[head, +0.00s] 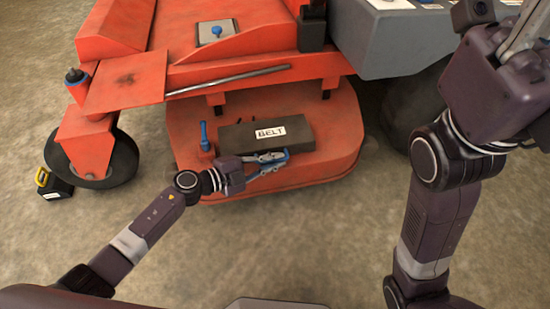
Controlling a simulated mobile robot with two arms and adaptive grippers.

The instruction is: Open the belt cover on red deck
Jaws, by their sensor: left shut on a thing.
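The belt cover (240,137) is a dark grey box with a white "BELT" label, lying on the front part of the red deck (335,155). It looks closed and flat on the deck. My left gripper (286,157), with blue and silver fingers, is at the cover's front lower edge, near its right half. It is shut on that edge; the exact contact is partly hidden by the fingers. My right gripper (525,32) is raised at the upper right, well away from the deck, and its fingertips run out of frame.
A blue-topped knob (204,136) stands on the deck just left of the cover. A metal bar (228,81) crosses above the deck. A caster wheel (103,160) and a small black box with a yellow handle (54,184) are at left. The floor in front is clear.

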